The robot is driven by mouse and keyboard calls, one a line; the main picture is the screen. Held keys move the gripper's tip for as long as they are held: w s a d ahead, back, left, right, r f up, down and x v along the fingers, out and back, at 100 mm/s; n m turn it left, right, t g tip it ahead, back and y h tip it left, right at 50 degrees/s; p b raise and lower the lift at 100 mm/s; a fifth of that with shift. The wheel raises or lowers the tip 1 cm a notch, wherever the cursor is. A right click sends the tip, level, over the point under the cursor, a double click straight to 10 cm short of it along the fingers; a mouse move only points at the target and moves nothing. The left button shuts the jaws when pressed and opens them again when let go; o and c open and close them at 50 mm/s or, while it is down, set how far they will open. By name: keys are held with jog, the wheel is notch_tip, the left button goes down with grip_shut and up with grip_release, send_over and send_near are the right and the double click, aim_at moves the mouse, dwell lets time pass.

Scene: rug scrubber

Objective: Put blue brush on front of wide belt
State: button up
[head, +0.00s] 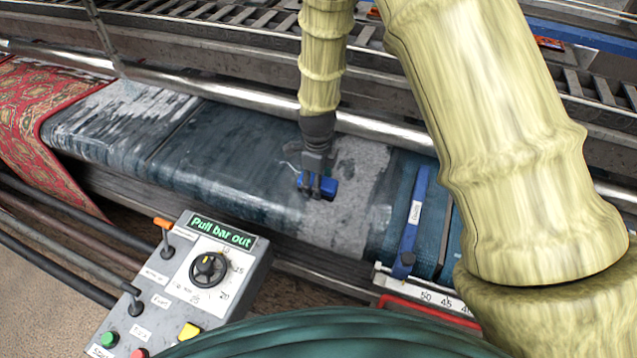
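The blue brush (329,187) is a small blue block at the fingertips of my gripper (312,188), over the wide belt's lower half. My gripper points down and looks shut on the brush. Its dark fingers cover part of the brush. I cannot tell whether the brush touches the belt. The wide belt (225,150) is dark blue-teal, wet and streaked with white foam on its left. A pale grey worn patch (345,215) lies on it under and right of the gripper. The belt's front edge curves down toward the camera.
A blue labelled bar (413,222) stands at the right beside a number scale (440,300). A grey control box (185,290) reading "Pull bar out" stands in front. A red patterned rug (45,130) hangs at left. Metal rollers (240,93) run behind the belt.

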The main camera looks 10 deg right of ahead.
notch_tip(320, 180, up, 11)
jog(key=b, duration=0.3)
dwell(0.5)
